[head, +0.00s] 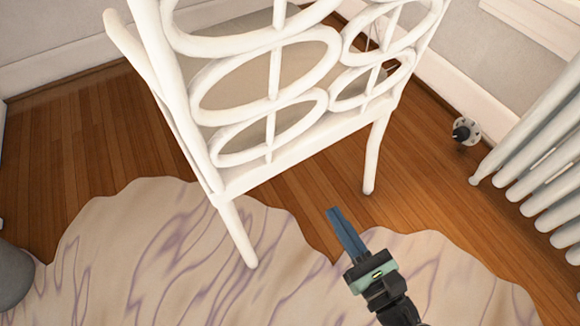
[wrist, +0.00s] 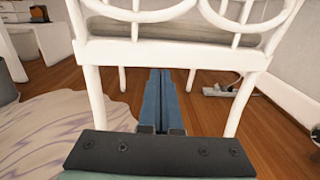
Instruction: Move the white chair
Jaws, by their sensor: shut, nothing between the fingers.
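The white chair (head: 275,148) stands upright in the middle of the head view, its back of looped ovals turned toward me. One near leg is on the pale rug and the other on the wood floor. In the wrist view the chair's lower rail (wrist: 170,54) spans the picture, with legs on both sides. My gripper (head: 335,212) is low in front of the chair, between its two near legs in the head view. Its blue fingers (wrist: 160,75) are together with nothing between them. I cannot tell whether the fingertips touch the chair.
A wavy-edged cream and purple rug (head: 130,240) covers the near floor. A white radiator (head: 545,165) stands at the right, with a round valve-like fitting (head: 466,131) beside it. Walls with white baseboards close off the back. Bare wood floor (head: 65,140) lies to the left.

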